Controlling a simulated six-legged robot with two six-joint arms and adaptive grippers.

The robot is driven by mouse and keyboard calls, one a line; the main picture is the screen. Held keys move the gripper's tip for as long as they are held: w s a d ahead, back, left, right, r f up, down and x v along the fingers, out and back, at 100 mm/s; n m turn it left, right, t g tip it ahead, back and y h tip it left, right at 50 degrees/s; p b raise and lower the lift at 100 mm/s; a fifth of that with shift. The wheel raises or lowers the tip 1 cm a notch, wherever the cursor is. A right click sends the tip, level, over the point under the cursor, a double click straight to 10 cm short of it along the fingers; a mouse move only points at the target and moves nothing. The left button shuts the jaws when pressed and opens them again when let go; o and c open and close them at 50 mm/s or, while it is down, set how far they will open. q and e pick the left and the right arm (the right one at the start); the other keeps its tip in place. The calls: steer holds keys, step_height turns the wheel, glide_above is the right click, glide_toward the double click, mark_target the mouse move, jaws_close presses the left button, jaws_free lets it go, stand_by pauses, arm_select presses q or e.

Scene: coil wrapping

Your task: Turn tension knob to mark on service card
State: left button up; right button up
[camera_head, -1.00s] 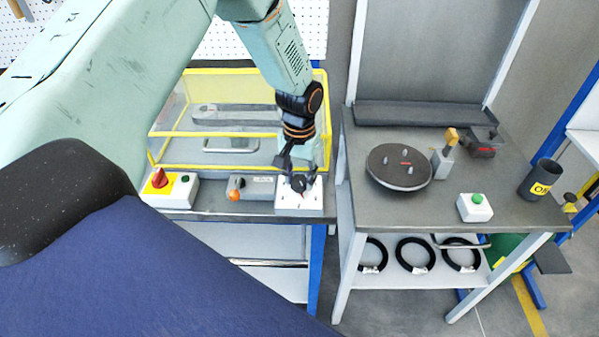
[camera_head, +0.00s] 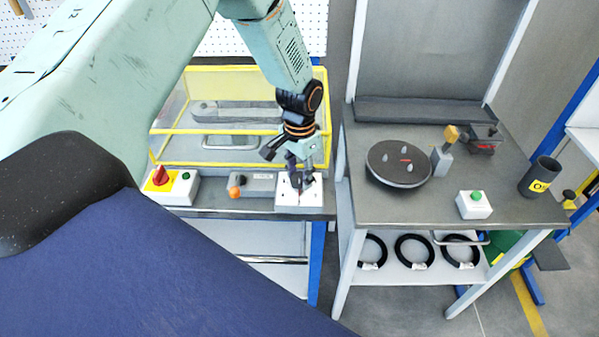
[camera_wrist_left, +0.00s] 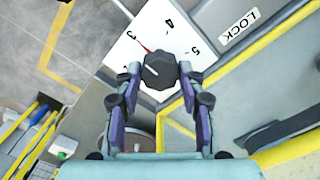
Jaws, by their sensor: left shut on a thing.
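The tension knob (camera_wrist_left: 160,70) is a dark, faceted knob on a white dial plate (camera_head: 313,199). In the left wrist view the dial plate (camera_wrist_left: 178,38) shows the numerals 3, 4 and 5. A thin red line at the knob's edge points between 3 and 4, nearer 3. My left gripper (camera_head: 301,181) comes down onto the knob from above; in the wrist view its fingers are shut on the knob from both sides. I cannot make out a service card in these views. My right gripper is not in view.
Beside the dial are a grey box with an orange knob (camera_head: 235,192) and a red-and-yellow switch box (camera_head: 160,180). A yellow-framed clear guard (camera_head: 228,165) stands behind. On the right table are a round dark turntable (camera_head: 398,176) and a green-button box (camera_head: 474,206).

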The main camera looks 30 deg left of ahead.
mark_target(299, 177)
arm_select(q)
steer(key=o, duration=1.2)
step_height(299, 177, up, 12)
stand_by(0.4)
